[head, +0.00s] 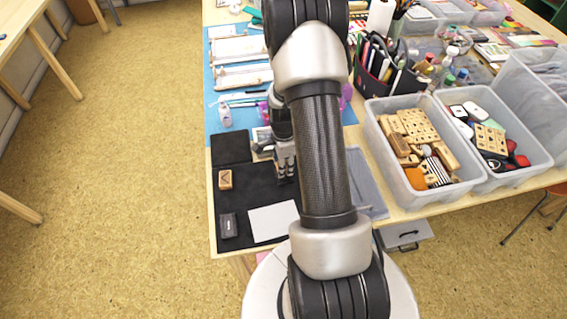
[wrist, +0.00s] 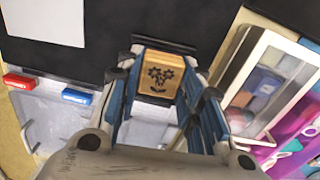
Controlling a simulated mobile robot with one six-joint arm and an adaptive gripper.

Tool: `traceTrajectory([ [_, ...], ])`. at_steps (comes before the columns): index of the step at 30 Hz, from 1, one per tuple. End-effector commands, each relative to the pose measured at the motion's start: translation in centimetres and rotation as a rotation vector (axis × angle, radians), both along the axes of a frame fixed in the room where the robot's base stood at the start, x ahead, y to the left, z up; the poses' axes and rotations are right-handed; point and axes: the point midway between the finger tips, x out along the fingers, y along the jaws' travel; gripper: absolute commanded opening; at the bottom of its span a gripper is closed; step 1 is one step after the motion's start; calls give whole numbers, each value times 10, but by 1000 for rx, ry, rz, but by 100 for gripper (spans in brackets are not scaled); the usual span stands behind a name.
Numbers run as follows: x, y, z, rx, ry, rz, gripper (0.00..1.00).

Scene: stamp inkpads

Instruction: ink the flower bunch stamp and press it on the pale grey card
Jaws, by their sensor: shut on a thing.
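My gripper (wrist: 160,82) is shut on a small wooden block with a dark flower bunch picture, the flower bunch stamp (wrist: 160,72). The block sits between the two fingers, picture side toward the wrist camera. In the head view my gripper (head: 286,165) is over the right part of the black mat, and the stamp is hard to make out there. The pale grey card (head: 272,222) lies flat on the mat's front part, apart from my gripper; it also shows at the wrist view's upper left (wrist: 45,20). A small dark closed-looking case (head: 228,225) lies left of the card.
Another wooden block (head: 225,179) with a dark mark lies on the black mat (head: 240,202). Clear bins of stamps (head: 375,125) and a pen holder (head: 362,72) stand to the right. A blue mat (head: 213,100) with tools lies behind.

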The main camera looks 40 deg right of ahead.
Motion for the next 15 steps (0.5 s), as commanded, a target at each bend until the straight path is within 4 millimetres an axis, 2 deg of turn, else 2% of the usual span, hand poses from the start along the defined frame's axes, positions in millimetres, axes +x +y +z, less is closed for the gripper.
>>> traceTrajectory([
  [15,0,0,-7,0,0,0,17],
])
